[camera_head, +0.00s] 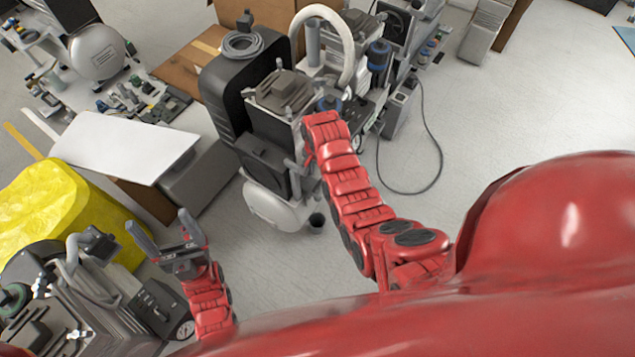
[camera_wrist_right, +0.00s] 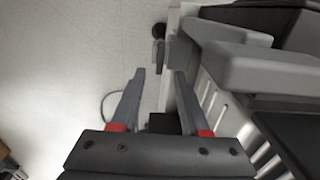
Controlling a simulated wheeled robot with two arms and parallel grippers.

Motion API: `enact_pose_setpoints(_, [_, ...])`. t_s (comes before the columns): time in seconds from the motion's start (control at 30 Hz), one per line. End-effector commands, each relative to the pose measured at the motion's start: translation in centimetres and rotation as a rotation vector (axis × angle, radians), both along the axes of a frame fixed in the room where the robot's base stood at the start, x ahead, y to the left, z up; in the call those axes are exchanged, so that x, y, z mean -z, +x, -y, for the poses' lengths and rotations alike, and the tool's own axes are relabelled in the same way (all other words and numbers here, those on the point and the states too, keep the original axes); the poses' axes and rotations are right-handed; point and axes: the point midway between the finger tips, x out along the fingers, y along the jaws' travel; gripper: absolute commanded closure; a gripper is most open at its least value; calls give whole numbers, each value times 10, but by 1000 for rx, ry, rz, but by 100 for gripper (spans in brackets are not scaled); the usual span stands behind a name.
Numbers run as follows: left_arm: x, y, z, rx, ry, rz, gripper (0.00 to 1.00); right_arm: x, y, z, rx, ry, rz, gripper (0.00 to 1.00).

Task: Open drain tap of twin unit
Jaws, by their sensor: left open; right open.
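A dark compressor unit with a light tank (camera_head: 272,207) stands on the floor in the middle of the head view. I cannot tell from a label whether it is the twin unit. My right gripper (camera_wrist_right: 160,72) is open and empty, pointing along the unit's ribbed grey side (camera_wrist_right: 212,100) in the right wrist view. A small black round part (camera_wrist_right: 159,30) with a grey piece under it shows just beyond the fingertips; I cannot tell whether it is the drain tap. In the head view the right hand is mostly hidden at the unit. My left gripper (camera_head: 158,221) is open and empty over the floor at lower left.
A yellow covered block (camera_head: 60,215) and another machine (camera_head: 75,305) stand at lower left. A white-topped bench (camera_head: 125,145) is left of the unit. A white hose (camera_head: 345,40) arches behind it. A dark cable (camera_head: 438,150) loops on the open floor to the right.

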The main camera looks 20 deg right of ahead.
Motion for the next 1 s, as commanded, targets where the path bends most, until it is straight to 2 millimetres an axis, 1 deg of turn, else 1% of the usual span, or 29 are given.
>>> enact_pose_setpoints(0.03, [0,0,0,0,0,0,16,10,-2,0,0,0,-6,55])
enact_pose_setpoints(0.2, [2,0,0,0,0,0,16,37,-1,0,0,0,-4,55])
enact_pose_setpoints(0.33, [4,0,0,0,0,0,16,51,-1,0,-1,0,-4,55])
enact_pose_setpoints(0.57, [5,0,0,0,0,0,16,63,0,0,0,1,1,55])
enact_pose_setpoints(0.87, [5,0,0,0,0,0,16,64,0,0,0,0,1,55])
enact_pose_setpoints(0.9, [5,0,0,0,0,0,16,64,0,0,-1,1,1,59])
enact_pose_setpoints(0.97, [5,0,0,0,0,0,16,64,0,0,-1,1,1,69])
enact_pose_setpoints(1.0, [5,0,0,0,0,0,16,64,0,0,-1,1,1,77])
